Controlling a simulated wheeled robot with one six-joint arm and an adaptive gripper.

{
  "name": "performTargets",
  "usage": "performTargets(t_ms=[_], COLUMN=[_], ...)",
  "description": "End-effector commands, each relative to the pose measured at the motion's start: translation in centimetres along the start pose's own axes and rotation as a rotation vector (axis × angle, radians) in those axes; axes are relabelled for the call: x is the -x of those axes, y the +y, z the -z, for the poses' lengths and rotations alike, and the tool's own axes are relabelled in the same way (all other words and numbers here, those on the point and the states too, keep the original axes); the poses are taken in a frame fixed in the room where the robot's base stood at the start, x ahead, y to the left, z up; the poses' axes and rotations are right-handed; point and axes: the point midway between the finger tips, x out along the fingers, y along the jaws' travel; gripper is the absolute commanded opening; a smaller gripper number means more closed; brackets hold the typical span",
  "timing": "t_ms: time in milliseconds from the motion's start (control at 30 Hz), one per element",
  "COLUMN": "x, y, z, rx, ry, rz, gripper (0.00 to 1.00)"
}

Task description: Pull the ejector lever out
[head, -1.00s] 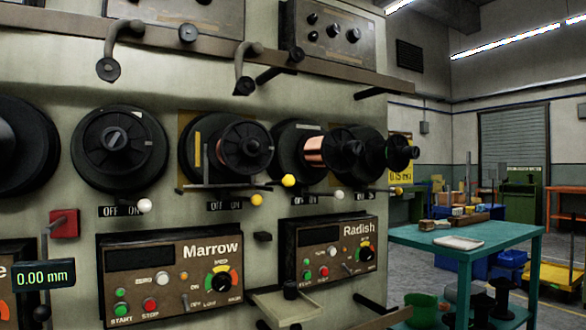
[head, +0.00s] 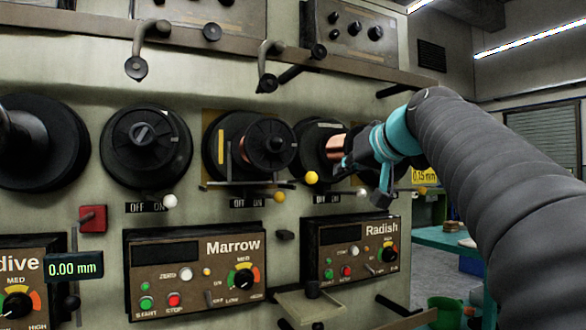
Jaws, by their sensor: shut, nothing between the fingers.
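Levers with ball ends stick out below the row of black spools. One yellow ball (head: 312,177) is left of the copper-wound spool (head: 336,146), and another yellow ball (head: 279,195) is lower left, by the rail under the middle spool (head: 268,144). White balls are at the left switch (head: 170,201) and near my gripper. No label shows which one is the ejector lever. My gripper (head: 383,198) is shut and empty, in front of the right end of the spool row, to the right of the yellow balls. It hides part of the rightmost spool.
The Marrow panel (head: 197,268) and Radish panel (head: 352,250) sit below the spools. A shelf (head: 312,304) and dark bars jut out at lower right. Handles hang above. A teal table (head: 450,240) stands behind my arm.

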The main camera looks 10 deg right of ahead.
Motion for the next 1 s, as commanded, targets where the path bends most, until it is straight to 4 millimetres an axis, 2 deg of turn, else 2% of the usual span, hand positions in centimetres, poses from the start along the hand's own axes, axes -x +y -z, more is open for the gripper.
performTargets(t_ms=[33, 100, 200, 300, 767, 867, 1000], x=[-0.1, 0.1, 0.4, 0.6, 0.5, -0.3, -2.3], y=[0.4, 0.5, 0.6, 0.6, 0.5, 0.4, 0.2], z=[1.8, 3.8, 5.7, 6.8, 7.2, 7.3, 7.7], rx=[0.013, 0.032, 0.055, 0.067, 0.073, 0.072, 0.073], ry=[0.035, 0.076, 0.117, 0.141, 0.149, 0.148, 0.147], rz=[0.013, 0.031, 0.051, 0.062, 0.067, 0.069, 0.069], gripper=[0.00, 0.00, 0.00, 0.00, 0.00, 0.00, 0.00])
